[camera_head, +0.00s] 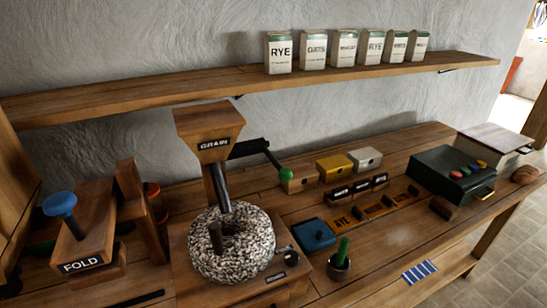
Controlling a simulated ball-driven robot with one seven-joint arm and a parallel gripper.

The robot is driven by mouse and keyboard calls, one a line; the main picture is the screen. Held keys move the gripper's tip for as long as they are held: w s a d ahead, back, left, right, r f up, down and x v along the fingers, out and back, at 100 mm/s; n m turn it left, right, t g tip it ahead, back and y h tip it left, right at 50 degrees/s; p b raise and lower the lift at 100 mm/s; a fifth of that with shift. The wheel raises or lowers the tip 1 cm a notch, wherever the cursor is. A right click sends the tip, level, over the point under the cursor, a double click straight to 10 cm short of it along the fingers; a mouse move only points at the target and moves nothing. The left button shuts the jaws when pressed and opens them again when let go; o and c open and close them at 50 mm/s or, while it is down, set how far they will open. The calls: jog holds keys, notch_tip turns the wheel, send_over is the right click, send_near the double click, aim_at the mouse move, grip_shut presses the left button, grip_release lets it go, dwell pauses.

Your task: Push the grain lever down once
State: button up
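The wooden grain hopper (209,125), labelled GRAIN, stands above a round speckled millstone (231,245). A dark chute (217,187) runs from the hopper down to the stone. The grain lever is a black arm (250,149) sticking out to the right behind the hopper. It slopes down to a green knob (285,174) at its end. The knob appears close to a small tan box, and I cannot tell whether they touch. The lever's inner end is hidden by the hopper. My gripper is not in view.
A wooden FOLD press (83,240) with a blue knob stands left. Small boxes (335,168) sit right of the lever. A dark green box with coloured buttons (453,174) stands farther right. A shelf (150,94) with several labelled bags (313,52) runs above.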

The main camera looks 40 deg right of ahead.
grip_shut()
dwell(1.1)
